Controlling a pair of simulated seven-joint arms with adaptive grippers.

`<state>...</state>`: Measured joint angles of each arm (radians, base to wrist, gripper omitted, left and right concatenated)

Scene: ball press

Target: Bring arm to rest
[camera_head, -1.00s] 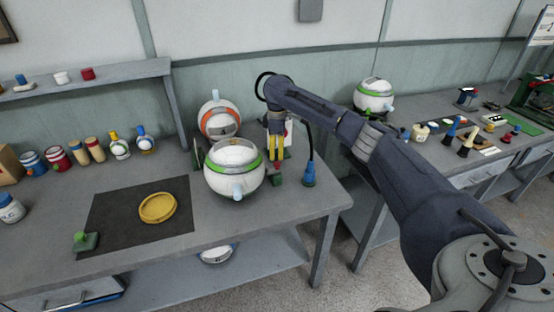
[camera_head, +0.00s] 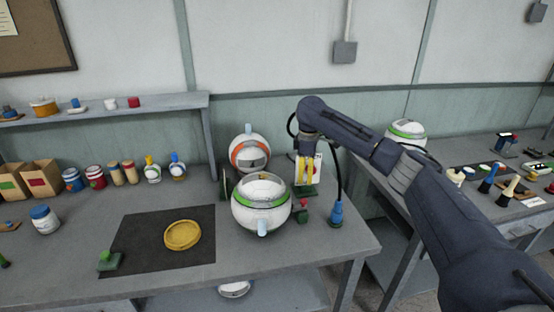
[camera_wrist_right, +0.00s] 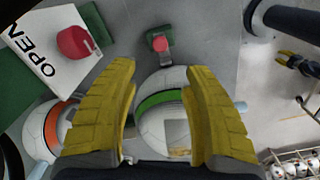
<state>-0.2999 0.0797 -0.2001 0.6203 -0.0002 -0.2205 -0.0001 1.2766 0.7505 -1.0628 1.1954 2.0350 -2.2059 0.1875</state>
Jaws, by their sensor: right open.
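My right arm comes in from the right in the head view. My right gripper (camera_head: 307,172) is small there, just behind and right of the green-banded white ball device (camera_head: 262,203) on the table. In the right wrist view the yellow fingers of my right gripper (camera_wrist_right: 162,110) are spread apart with nothing held. Below them the green-banded ball device (camera_wrist_right: 158,95) shows between the fingers, partly hidden. The orange-banded ball device (camera_wrist_right: 42,128) shows at the left, partly behind a finger. My left gripper does not show.
A dark mat (camera_head: 140,242) holds a yellow dish (camera_head: 182,235) and a small green button block (camera_head: 110,260). A blue-based device (camera_head: 337,214) stands near the table's right edge. Jars (camera_head: 72,180) line the back. An OPEN sign (camera_wrist_right: 55,50) is close in the wrist view.

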